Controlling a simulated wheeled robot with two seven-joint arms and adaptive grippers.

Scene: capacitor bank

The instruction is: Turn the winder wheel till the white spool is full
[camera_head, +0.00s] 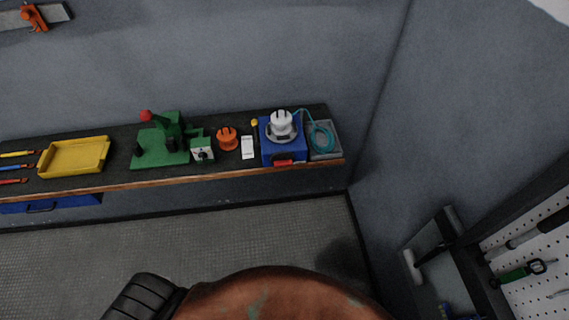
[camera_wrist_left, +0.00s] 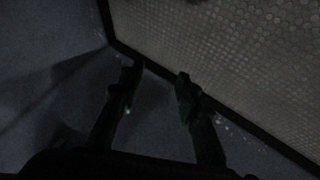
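The white spool (camera_head: 281,122) sits on top of a blue winder box (camera_head: 269,149) near the right end of the long bench in the head view. A red part (camera_head: 284,162) shows low on the box front; I cannot tell if it is the wheel's handle. Teal wire (camera_head: 320,136) runs from beside the spool to a coil in a grey tray (camera_head: 327,154). My left gripper (camera_wrist_left: 156,82) is open and empty in the dark left wrist view, over floor and wall, away from the bench. My right gripper is not in view.
On the bench (camera_head: 117,177) stand an orange spool (camera_head: 227,138), a white card (camera_head: 247,147), a green press (camera_head: 160,150) with a red knob, and a yellow tray (camera_head: 75,156). A pegboard (camera_head: 530,250) is at right. The floor (camera_head: 200,235) before the bench looks clear.

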